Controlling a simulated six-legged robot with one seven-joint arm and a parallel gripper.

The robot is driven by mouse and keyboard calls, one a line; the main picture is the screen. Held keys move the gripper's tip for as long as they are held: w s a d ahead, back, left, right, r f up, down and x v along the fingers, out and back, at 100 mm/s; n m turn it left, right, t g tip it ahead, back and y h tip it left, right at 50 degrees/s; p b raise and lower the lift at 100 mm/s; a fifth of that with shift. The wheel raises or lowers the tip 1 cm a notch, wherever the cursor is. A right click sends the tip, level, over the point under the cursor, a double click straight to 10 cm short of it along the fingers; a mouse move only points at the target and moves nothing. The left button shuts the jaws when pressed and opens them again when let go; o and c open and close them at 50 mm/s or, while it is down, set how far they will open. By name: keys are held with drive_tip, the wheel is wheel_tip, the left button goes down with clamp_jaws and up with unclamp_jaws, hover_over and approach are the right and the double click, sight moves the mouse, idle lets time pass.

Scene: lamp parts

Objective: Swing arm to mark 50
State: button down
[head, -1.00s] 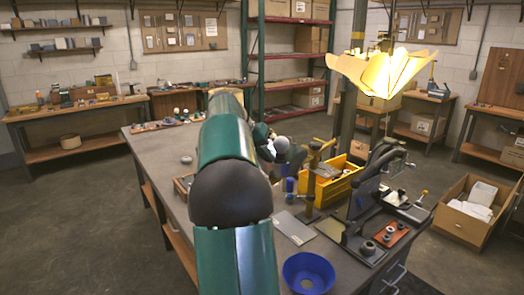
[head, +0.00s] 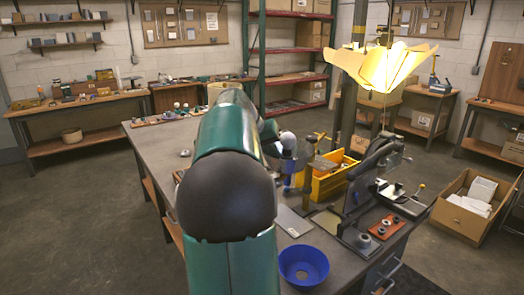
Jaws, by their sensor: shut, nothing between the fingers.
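A dark angled arm (head: 372,163) rises from a bench fixture on the right side of the workbench, and I take it to be the swing arm. No scale or number 50 can be read at this size. My gripper (head: 292,165) is at the far end of my green and black arm, left of the fixture and apart from it. It is small and partly hidden by my arm, and looks shut with nothing held.
A yellow bin (head: 328,186) stands between my gripper and the fixture. A blue bowl (head: 303,268) sits on the near bench (head: 208,272). A red-brown tray (head: 384,228) with small round parts lies right of it. A lit lamp shade (head: 380,66) hangs above.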

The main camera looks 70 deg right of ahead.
sight(309, 158)
drive_tip(key=s+n, duration=0.1)
drive_tip(key=s, duration=0.1)
drive_tip(key=s+n+t, duration=0.1)
drive_tip(key=s, duration=0.2)
drive_tip(key=s+n+t, duration=0.1)
drive_tip(key=s, duration=0.1)
drive_tip(key=shift+s+a+h, duration=0.2)
drive_tip(key=shift+a+h, duration=0.05)
drive_tip(key=shift+h, duration=0.15)
drive_tip(key=shift+s+d+n, duration=0.15)
drive_tip(key=shift+s, duration=0.7)
drive_tip(key=shift+s+d+n, duration=0.1)
drive_tip(key=shift+s+n, duration=0.05)
drive_tip(key=shift+s, duration=0.65)
